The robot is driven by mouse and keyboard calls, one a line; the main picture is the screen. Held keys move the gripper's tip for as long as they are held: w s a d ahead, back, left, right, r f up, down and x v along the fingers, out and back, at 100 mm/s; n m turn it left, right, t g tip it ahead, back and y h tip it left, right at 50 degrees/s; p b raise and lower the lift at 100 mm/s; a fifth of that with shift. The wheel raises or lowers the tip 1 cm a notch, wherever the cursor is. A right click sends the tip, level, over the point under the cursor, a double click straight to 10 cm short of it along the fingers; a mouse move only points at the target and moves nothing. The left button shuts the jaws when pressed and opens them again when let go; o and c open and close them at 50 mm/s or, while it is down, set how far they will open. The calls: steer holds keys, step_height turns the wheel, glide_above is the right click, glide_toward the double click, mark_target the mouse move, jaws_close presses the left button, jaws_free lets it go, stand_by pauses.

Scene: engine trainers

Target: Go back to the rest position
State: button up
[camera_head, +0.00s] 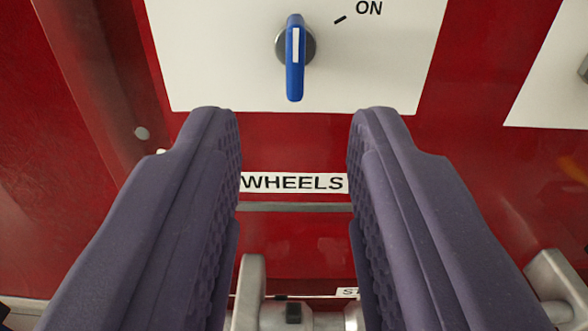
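My gripper (292,118) fills the lower part of the view. Its two purple-grey fingers stand well apart, with nothing between the tips. A blue rotary switch (296,75) with a white stripe sits on a white plate (215,60) just beyond the fingertips. The switch points up and down in the picture, and the fingers do not appear to touch it. A mark beside the word "ON" lies to its upper right.
A label reading "WHEELS" (293,183) is on the red panel (290,150) between the fingers. A second white plate (550,75) with a partly cut-off grey part is at the right. A red raised edge (95,70) runs along the left.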

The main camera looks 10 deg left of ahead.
steer(key=w+d+r+y+b, duration=0.1)
steer(key=w+d+r+b, duration=0.15)
steer(key=d+r, duration=0.7)
steer(key=w+d+r+b, duration=0.25)
steer(key=d+r, duration=0.35)
steer(key=r, duration=0.6)
steer(key=s+d+r+m+g+h+b, duration=0.1)
steer(key=s+d+r+h, duration=0.1)
steer(key=s+d+r, duration=0.5)
steer(key=s+d+r+m+g+h+b, duration=0.1)
steer(key=s+d+r+h, duration=0.2)
steer(key=s+d+r, duration=0.4)
steer(key=s+d, duration=0.1)
steer(key=d, duration=0.5)
steer(key=shift+d+m, duration=0.3)
steer(key=shift+m, duration=0.1)
